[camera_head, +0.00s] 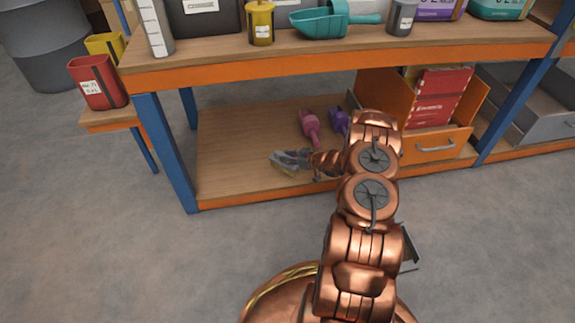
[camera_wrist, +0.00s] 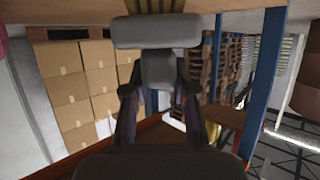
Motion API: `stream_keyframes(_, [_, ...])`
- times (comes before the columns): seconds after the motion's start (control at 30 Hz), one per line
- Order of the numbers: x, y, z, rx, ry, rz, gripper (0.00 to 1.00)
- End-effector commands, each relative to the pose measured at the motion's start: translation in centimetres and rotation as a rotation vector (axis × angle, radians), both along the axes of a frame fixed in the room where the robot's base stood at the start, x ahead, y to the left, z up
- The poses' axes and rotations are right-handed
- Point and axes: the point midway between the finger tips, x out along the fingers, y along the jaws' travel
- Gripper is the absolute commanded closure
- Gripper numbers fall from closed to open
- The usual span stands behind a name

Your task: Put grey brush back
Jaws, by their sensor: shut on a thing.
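My gripper (camera_head: 300,158) is over the lower wooden shelf of the workbench, near its front edge. It is shut on the grey brush (camera_head: 282,160), which shows only small in the head view. In the wrist view the brush (camera_wrist: 157,32) fills the upper middle, with its grey body between the fingers of my gripper (camera_wrist: 160,95) and pale bristles at the top edge. A pink hand tool (camera_head: 310,122) and a purple one (camera_head: 338,120) lie on the lower shelf just behind my gripper. I cannot tell whether the brush touches the shelf.
An orange open drawer (camera_head: 440,148) with red packs stands right of my arm on the lower shelf. The upper top (camera_head: 220,60) overhangs, with a teal scoop (camera_head: 325,20) and containers on it. A blue post (camera_head: 165,150) stands left. The lower shelf's left part is clear.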

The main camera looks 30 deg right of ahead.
Motion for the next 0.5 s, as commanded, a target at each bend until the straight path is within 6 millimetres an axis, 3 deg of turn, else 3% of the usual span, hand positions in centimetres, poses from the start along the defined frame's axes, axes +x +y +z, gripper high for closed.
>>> stream_keyframes(0.17, [0.3, 0.2, -0.8, 0.002, 0.001, 0.000, 1.00])
stream_keyframes(0.37, [0.2, 0.3, -3.5, 0.004, 0.003, 0.000, 1.00])
stream_keyframes(0.5, [0.3, 0.2, -3.6, 0.002, 0.001, 0.000, 1.00])
